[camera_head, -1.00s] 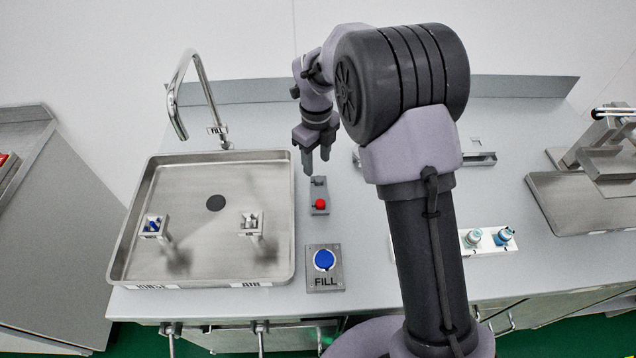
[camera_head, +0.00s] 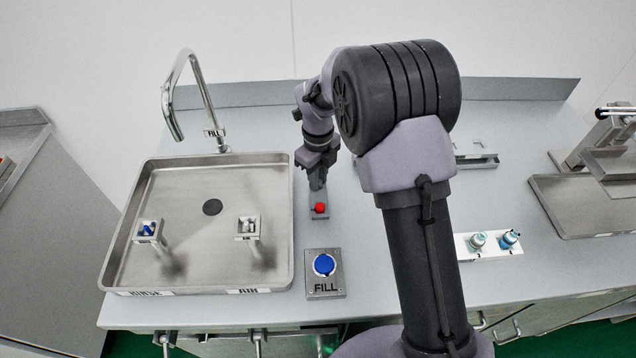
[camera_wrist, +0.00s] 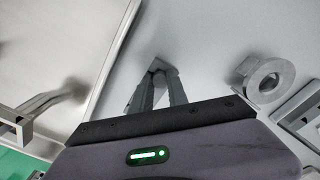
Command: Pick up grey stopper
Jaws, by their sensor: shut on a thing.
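A small grey holder (camera_head: 319,213) stands on the counter to the right of the sink, with a red stopper (camera_head: 320,208) at its near end. My gripper (camera_head: 317,184) is down over the holder's far end, just behind the red stopper. In the head view the fingers hide the grey stopper. In the wrist view my gripper (camera_wrist: 158,84) has its fingertips close together on a small grey piece (camera_wrist: 158,65), which I take to be the grey stopper. Whether it is still seated in the holder cannot be told.
A steel sink (camera_head: 190,270) with two small posts and a tall faucet (camera_head: 168,105) lies to the left. A blue FILL button (camera_head: 324,264) is in front of the holder. A white rack (camera_head: 495,245) with two small vials stands to the right.

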